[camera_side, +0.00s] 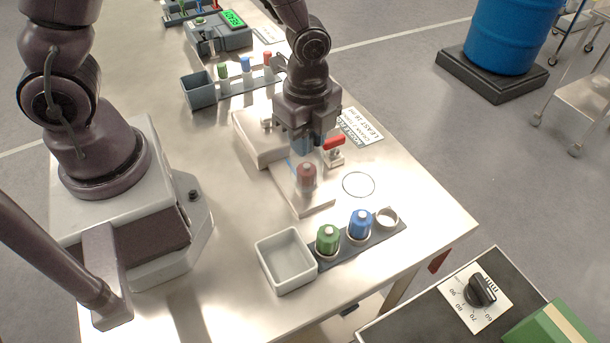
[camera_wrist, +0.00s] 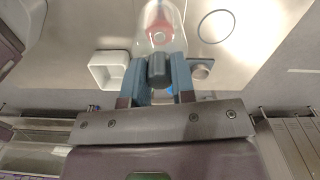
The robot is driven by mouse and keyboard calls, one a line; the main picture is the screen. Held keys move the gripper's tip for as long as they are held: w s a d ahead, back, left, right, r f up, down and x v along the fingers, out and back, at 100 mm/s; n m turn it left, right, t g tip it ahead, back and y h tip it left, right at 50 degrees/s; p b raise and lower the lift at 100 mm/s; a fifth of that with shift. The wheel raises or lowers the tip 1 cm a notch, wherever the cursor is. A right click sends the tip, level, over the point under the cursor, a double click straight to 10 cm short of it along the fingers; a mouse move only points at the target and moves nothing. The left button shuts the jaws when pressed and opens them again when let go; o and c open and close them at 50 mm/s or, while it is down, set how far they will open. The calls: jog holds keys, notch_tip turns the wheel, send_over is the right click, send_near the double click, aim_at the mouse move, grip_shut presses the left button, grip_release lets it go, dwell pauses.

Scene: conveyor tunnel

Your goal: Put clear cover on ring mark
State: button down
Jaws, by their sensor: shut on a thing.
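My gripper (camera_side: 303,143) is above the steel plate (camera_side: 318,208) and shut on the dark knob (camera_wrist: 158,67) of the clear cover (camera_wrist: 171,42), between its blue fingers. The transparent cover is hard to make out in the side view. A red capped piece (camera_side: 307,174) stands on the plate below my gripper; in the wrist view it shows through the cover. I cannot tell whether the cover's rim touches the plate. The ring mark (camera_side: 358,184), a thin dark circle on the bare table, lies right of the plate; it also shows in the wrist view (camera_wrist: 216,26).
A clamp with a red handle (camera_side: 334,143) stands right of my gripper. In front are a grey-white bin (camera_side: 285,262) and a rack holding a green piece (camera_side: 327,240), a blue piece (camera_side: 360,225) and an empty holder (camera_side: 388,218). The ring itself is clear.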

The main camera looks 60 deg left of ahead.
aim_at(291, 158)
jog(key=shift+r, duration=3.1)
jog(key=w+d+f, duration=0.2)
jog(key=w+f, duration=0.8)
jog(key=shift+w+d+f, duration=0.2)
jog(key=shift+d, duration=0.2)
